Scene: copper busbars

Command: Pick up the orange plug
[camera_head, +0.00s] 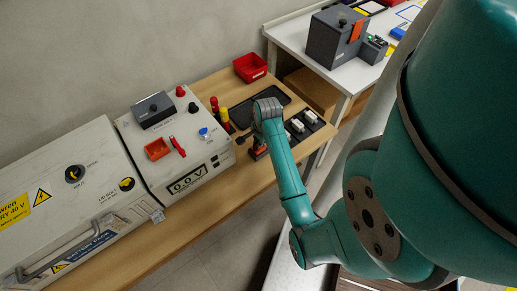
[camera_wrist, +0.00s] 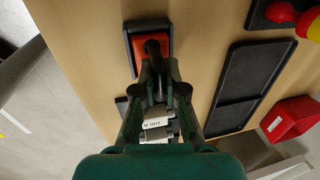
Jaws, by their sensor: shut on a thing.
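The orange plug (camera_wrist: 153,48) shows in the wrist view as an orange block with a dark round grip standing up from it. It sits within a black holder (camera_wrist: 129,45) on the wooden table. My gripper (camera_wrist: 157,66) is over the plug, its fingers shut on the dark grip, which they partly hide. In the head view a small part of the orange plug (camera_head: 259,152) shows beneath my gripper (camera_head: 255,143). My wrist hides most of it there. I cannot tell whether the plug is raised from the holder.
White labelled blocks (camera_head: 298,125) sit in black holders right of my wrist. A black tray (camera_wrist: 242,92) and red bin (camera_wrist: 289,117) lie to the right in the wrist view. Red and yellow pieces (camera_head: 218,108) stand near the grey instrument box (camera_head: 205,160).

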